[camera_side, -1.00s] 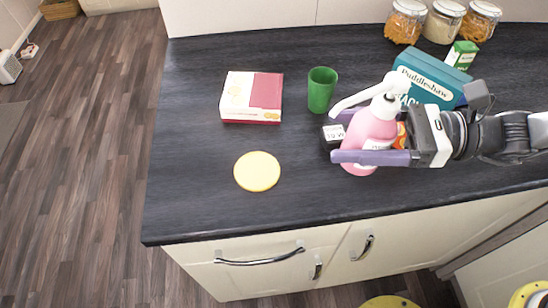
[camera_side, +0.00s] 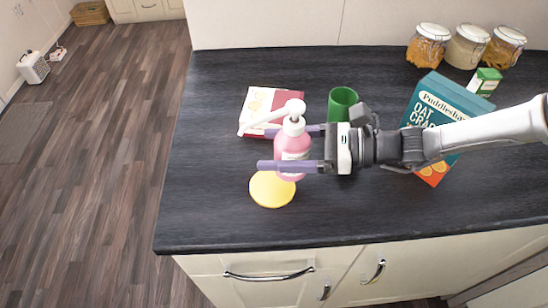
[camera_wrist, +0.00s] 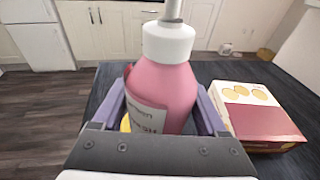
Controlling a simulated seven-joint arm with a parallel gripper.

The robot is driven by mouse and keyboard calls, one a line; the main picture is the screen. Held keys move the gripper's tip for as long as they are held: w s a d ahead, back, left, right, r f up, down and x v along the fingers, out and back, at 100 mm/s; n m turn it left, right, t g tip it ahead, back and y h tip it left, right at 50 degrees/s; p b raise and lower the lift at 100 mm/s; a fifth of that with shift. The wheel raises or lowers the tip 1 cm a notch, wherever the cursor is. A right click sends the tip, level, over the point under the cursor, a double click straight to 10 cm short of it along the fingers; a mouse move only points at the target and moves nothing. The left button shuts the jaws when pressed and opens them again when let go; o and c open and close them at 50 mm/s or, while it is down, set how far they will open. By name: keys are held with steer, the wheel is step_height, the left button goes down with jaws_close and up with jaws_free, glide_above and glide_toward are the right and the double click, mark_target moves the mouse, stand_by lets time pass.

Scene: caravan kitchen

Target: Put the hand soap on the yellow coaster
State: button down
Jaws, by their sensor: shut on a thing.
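The hand soap (camera_side: 292,146) is a pink bottle with a white pump top, seen near the middle of the side view. My gripper (camera_side: 264,149) is shut on its body, with one purple finger on either side. The bottle is roughly upright. The yellow coaster (camera_side: 270,193) is a flat disc on the counter, and the bottle's base overlaps its upper right edge in the side view. I cannot tell the exact height of the base above it. In the wrist view the soap (camera_wrist: 165,85) fills the middle, and a sliver of yellow shows beside its lower left.
A cream and red box (camera_side: 258,104) lies just behind the soap; it is at the right in the wrist view (camera_wrist: 262,130). A green cup (camera_side: 341,103) stands behind my gripper. A teal box (camera_side: 440,100) and jars (camera_side: 466,46) are farther right. The counter's left front is clear.

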steer(key=shift+w+a+f, duration=0.2)
steer(key=shift+a+f, duration=0.05)
steer(key=shift+f, duration=0.05)
steer(key=shift+w+a+f, duration=0.1)
steer(key=shift+f, duration=1.55)
steer(key=shift+f, duration=0.2)
jaws_free()
steer(key=shift+r, duration=0.1)
steer(key=shift+d+r, duration=0.1)
steer(key=shift+d, duration=0.25)
steer(key=v, duration=0.7)
steer(key=shift+a, duration=0.1)
